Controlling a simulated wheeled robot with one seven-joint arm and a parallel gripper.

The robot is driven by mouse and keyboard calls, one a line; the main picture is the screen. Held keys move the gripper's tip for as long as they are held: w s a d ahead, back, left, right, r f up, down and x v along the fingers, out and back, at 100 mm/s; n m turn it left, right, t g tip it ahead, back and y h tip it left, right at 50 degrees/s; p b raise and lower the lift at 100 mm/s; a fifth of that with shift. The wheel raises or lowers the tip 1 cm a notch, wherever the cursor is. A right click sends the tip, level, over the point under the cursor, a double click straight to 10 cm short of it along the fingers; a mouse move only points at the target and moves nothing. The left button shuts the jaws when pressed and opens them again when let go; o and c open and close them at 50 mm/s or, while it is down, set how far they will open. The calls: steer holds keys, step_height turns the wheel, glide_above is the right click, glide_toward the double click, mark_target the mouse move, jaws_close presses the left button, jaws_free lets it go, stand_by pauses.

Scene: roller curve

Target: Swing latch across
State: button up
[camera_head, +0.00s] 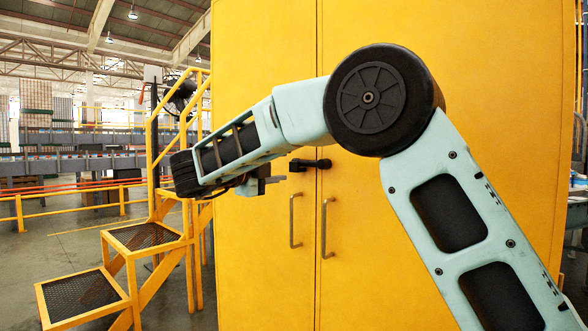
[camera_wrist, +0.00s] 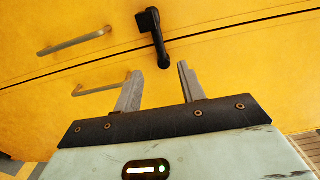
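A black latch (camera_head: 310,164) lies about level across the seam between the two doors of a yellow cabinet (camera_head: 265,90). In the wrist view the latch (camera_wrist: 156,38) has a thicker block at its upper end, and its bar crosses the dark seam line. My gripper (camera_head: 272,181) is just left of and slightly below the latch in the head view. In the wrist view my gripper (camera_wrist: 158,75) is open and empty, its two grey fingers apart. The latch's lower tip appears between the fingertips in the picture. No contact shows, and the depth between them is unclear.
Two upright bar handles, left (camera_head: 293,220) and right (camera_head: 326,228), stick out from the doors below the latch. Yellow steps (camera_head: 140,240) with railings stand left of the cabinet. Open floor (camera_head: 55,245) lies farther left.

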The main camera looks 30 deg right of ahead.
steer(key=v, duration=0.6)
steer(key=shift+a, duration=0.2)
